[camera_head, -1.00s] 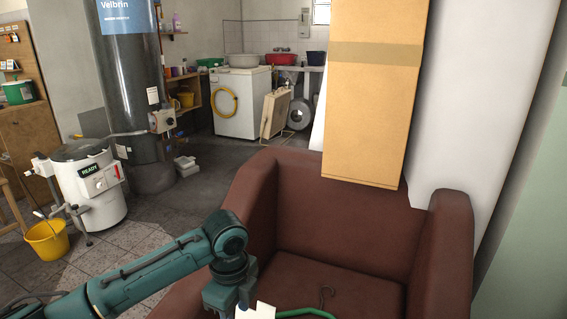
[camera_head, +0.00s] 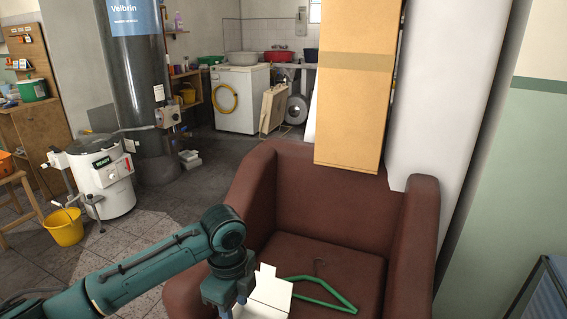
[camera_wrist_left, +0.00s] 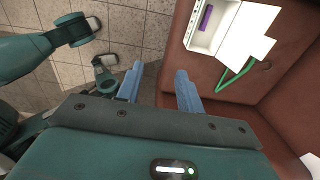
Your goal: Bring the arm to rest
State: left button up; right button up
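My left arm comes in from the left in the head view. Its gripper (camera_head: 230,306) points down over the front left of the brown armchair (camera_head: 330,262), partly cut off by the lower edge. In the left wrist view the two blue fingers (camera_wrist_left: 158,85) stand apart with nothing between them, above the chair's edge and the tiled floor. A white open box (camera_head: 266,298) lies on the seat beside the gripper; the wrist view shows a purple item (camera_wrist_left: 205,19) in it. A green hanger (camera_head: 325,290) lies beside the box. My right gripper is not in view.
A tall cardboard box (camera_head: 352,110) stands on or behind the chair's back. A white steel-like pot unit (camera_head: 103,185) and a yellow bucket (camera_head: 64,227) stand at left. A washing machine (camera_head: 240,98) is at the back. The tiled floor (camera_head: 150,222) between is clear.

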pick_arm(q)
jog(key=s+d+f+n+t+h+p, duration=0.2)
jog(key=s+d+n+t+h+p, duration=0.2)
jog(key=s+d+n+h+p, duration=0.4)
jog(key=s+a+r+n+t+y+p, duration=0.2)
jog(key=s+a+n+t+p, duration=0.1)
jog(key=a+n, duration=0.3)
jog(key=s+a+r+n+t+y+p, duration=0.1)
jog(key=s+a+n+t+y+p, duration=0.1)
jog(key=s+a+n+p, duration=0.3)
jog(key=shift+s+a+r+n+t+y, duration=0.35)
jog(key=shift+a+n+t+y, duration=0.05)
jog(key=shift+a+t, duration=0.55)
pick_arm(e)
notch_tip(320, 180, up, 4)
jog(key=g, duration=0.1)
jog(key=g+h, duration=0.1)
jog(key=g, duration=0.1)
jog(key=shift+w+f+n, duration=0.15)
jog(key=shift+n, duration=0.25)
